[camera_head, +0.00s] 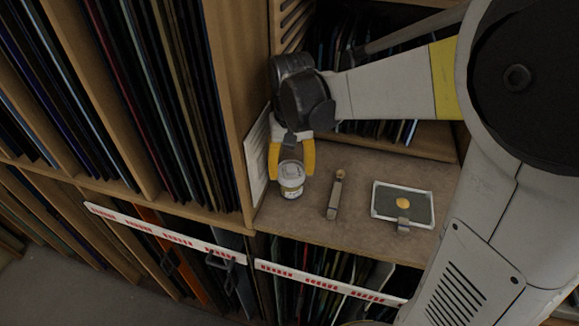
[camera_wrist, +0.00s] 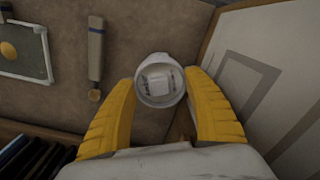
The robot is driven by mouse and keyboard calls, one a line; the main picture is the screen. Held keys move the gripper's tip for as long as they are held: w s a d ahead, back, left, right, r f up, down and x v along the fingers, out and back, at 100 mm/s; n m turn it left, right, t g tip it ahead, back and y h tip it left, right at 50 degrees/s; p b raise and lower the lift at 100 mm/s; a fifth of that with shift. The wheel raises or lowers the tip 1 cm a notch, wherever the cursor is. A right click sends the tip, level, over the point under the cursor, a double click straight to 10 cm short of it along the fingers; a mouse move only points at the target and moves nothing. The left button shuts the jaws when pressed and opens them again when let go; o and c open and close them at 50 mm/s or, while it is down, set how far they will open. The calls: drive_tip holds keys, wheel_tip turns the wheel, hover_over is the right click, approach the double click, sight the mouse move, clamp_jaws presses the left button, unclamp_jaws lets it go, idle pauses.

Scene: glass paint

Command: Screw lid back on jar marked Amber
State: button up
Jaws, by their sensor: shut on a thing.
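A small jar (camera_head: 291,188) stands upright on the brown shelf top, with a pale label band on its side whose writing is too small to read. A round whitish lid (camera_head: 291,167) is at its top; it also shows from above in the wrist view (camera_wrist: 160,82), with a pale marking on it. My gripper (camera_head: 291,175) points down from above, its two yellow fingers on either side of the lid and shut on it. In the wrist view my gripper (camera_wrist: 161,82) has a fingertip at each side. I cannot tell whether the lid is seated or tilted on the jar.
A flat tool with a round tip (camera_head: 335,195) lies right of the jar. Beyond it is a framed dark panel (camera_head: 403,205) with an amber spot. A pale board (camera_head: 257,158) leans close at the left. The shelf's front edge is near; glass sheets stand in racks around.

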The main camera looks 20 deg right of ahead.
drive_tip(key=m, duration=0.6)
drive_tip(key=shift+b, duration=0.35)
drive_tip(key=o, duration=1)
drive_tip(key=shift+o, duration=1.4)
drive_tip(key=shift+r+p, duration=2.15)
drive_tip(key=shift+r, duration=0.9)
drive_tip(key=shift+c, duration=0.3)
drive_tip(key=shift+o, duration=0.3)
